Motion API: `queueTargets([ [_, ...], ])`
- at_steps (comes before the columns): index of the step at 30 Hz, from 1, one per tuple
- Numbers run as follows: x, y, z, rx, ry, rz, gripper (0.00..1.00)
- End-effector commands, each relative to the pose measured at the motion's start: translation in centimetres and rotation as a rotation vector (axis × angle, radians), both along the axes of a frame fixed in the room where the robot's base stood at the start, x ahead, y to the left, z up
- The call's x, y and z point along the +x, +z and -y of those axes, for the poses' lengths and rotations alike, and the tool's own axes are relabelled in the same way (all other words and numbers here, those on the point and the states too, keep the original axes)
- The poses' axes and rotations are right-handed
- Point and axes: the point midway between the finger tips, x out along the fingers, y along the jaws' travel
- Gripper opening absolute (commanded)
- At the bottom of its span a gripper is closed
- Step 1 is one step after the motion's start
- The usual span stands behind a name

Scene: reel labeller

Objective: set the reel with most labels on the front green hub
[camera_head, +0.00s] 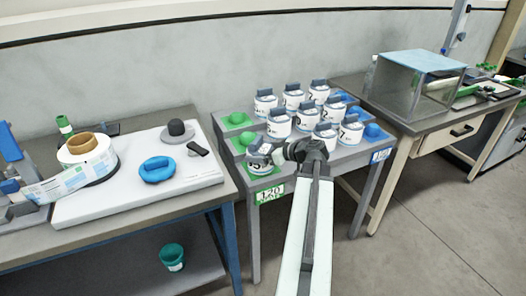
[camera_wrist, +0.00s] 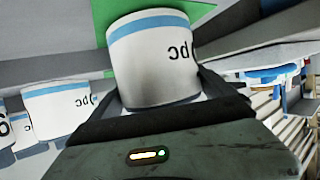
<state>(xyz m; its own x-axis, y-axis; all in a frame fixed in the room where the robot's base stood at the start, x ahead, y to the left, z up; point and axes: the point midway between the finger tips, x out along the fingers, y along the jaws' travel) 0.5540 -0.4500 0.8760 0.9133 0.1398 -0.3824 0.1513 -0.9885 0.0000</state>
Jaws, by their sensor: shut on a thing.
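In the head view my gripper (camera_head: 277,155) is at the front left of a stepped grey stand (camera_head: 226,130). It is shut on a white reel (camera_head: 260,158) with a blue band, which also fills the wrist view (camera_wrist: 155,62). The reel is at the front green pad (camera_head: 268,169), whose hub is hidden. I cannot tell whether the reel is fully seated. The back green hub (camera_head: 238,119) and the middle green hub (camera_head: 246,138) are bare. Several other white reels (camera_head: 278,126) with grey tops stand on the steps to the right.
Blue hubs (camera_head: 374,131) line the stand's right side. A green 120 card (camera_head: 269,194) is on its front. The left table bears a label roll (camera_head: 88,165) and a blue ring (camera_head: 157,170). A clear box (camera_head: 402,93) stands on the right table. Floor at right is clear.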

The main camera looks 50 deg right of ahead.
Motion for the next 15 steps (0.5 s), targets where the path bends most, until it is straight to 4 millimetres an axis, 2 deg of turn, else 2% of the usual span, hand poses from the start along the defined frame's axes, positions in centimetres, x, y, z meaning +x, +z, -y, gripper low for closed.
queueTargets([
  [6,0.02,-0.54,-0.02,0.000,0.000,0.001,0.44],
  [7,0.03,-0.52,-0.02,0.000,0.000,0.001,0.95],
  [8,0.03,-0.45,-0.02,0.000,0.000,0.000,1.00],
  [15,-0.05,-0.39,-0.03,0.000,0.001,0.000,1.00],
])
